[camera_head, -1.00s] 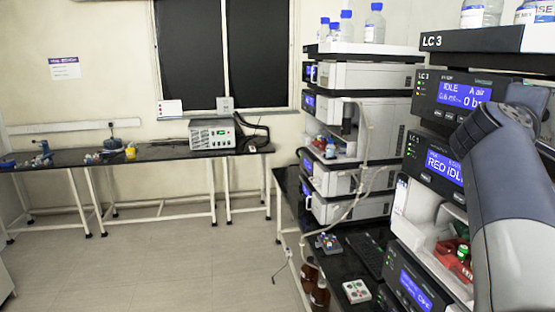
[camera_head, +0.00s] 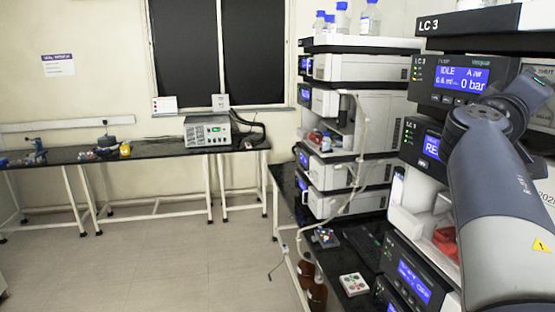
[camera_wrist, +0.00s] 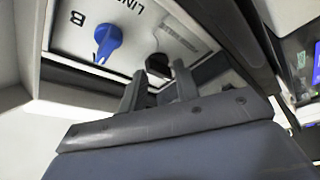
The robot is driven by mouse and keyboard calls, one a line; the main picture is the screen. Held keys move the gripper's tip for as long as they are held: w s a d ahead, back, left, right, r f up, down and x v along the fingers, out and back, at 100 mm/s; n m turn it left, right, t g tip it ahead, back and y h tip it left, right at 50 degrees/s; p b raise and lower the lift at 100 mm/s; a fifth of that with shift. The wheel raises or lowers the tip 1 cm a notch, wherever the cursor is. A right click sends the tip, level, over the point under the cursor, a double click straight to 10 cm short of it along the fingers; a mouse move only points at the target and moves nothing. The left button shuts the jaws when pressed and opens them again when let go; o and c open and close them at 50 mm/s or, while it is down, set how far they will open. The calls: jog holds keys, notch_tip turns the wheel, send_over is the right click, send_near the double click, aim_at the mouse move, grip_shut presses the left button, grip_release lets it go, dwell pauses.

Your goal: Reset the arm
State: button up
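My gripper (camera_wrist: 160,72) shows in the wrist view with its two dark fingers apart and nothing between them. Past the fingertips is a pale panel with a blue knob (camera_wrist: 108,40) beside a letter B, and a black knob (camera_wrist: 158,64). I cannot tell whether the fingers touch anything. In the head view my grey arm covers the right side, in front of the LC 3 stack (camera_head: 468,38), and my gripper is hidden.
A second instrument stack (camera_head: 362,70) with blue-capped bottles (camera_head: 370,18) on top stands left of the LC 3 stack. A small white tray (camera_head: 354,284) is on the black bench, brown bottles (camera_head: 317,295) below. The floor (camera_head: 170,265) at left is clear.

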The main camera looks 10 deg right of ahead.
jog(key=m, duration=0.2)
jog(key=m+h+b, duration=0.1)
jog(key=m, duration=0.1)
jog(key=shift+w+f+g+h, duration=0.1)
jog(key=shift+f+g+h, duration=0.05)
jog(key=shift+g+h, duration=0.2)
jog(key=shift+m+g+h, duration=0.45)
jog(key=shift+m+g, duration=0.3)
jog(key=shift+m, duration=0.85)
jog(key=m+g+p, duration=0.1)
jog(key=m+p, duration=0.1)
jog(key=m, duration=0.1)
jog(key=m+g+h+p, duration=0.1)
jog(key=m+p, duration=0.1)
jog(key=m, duration=0.1)
jog(key=shift+w+r+g, duration=0.15)
jog(key=shift+r+g, duration=0.05)
jog(key=shift+g, duration=0.2)
jog(key=shift+f+m+g+p, duration=0.15)
jog(key=shift+m+g+p, duration=0.5)
jog(key=shift+m, duration=0.25)
